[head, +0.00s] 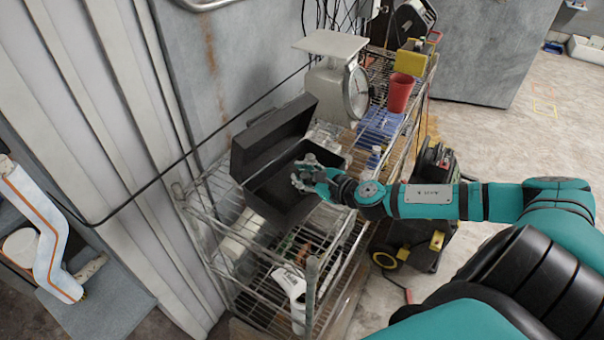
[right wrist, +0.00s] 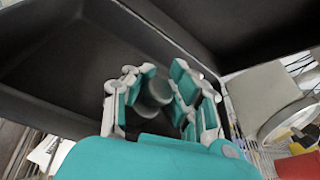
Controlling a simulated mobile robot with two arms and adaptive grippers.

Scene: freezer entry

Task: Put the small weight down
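My right gripper (head: 308,176) is over the open dark box (head: 247,158), at its inner opening. I cannot tell whether the weight touches the box floor. In the head view the weight cannot be made out. My left gripper is not in view.
The box sits on a wire shelf rack (head: 205,205). A scale (head: 340,80) with a flat pan, a red cup (head: 399,92) and a yellow item (head: 411,63) stand behind it. A wall runs along the left. Open floor (head: 500,130) lies to the right.

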